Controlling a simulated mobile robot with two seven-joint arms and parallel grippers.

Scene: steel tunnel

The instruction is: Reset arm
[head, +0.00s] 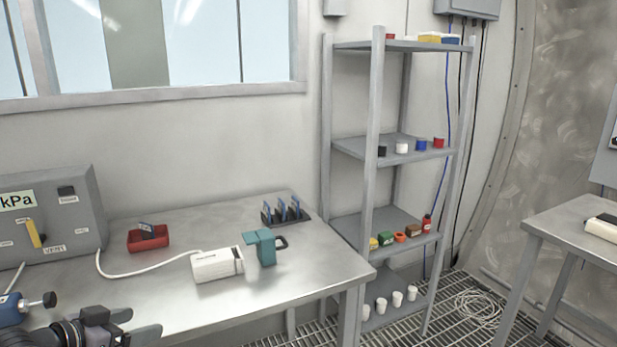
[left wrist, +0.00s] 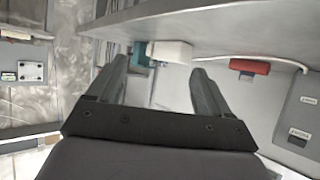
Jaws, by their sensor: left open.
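My left gripper (head: 138,325) comes in at the bottom left of the head view, low over the near edge of the steel table (head: 330,262). Its two fingers are apart with nothing between them, and they also show in the left wrist view (left wrist: 160,78). That view looks tipped over, with the table top along its upper part. My right gripper is in neither view.
A white box (head: 217,264) with a cable, a teal holder (head: 262,247), a red tray (head: 148,238) and a dark rack (head: 285,214) stand on the table. A grey kPa panel (head: 52,215) is at left. A shelf unit (head: 376,130) stands right.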

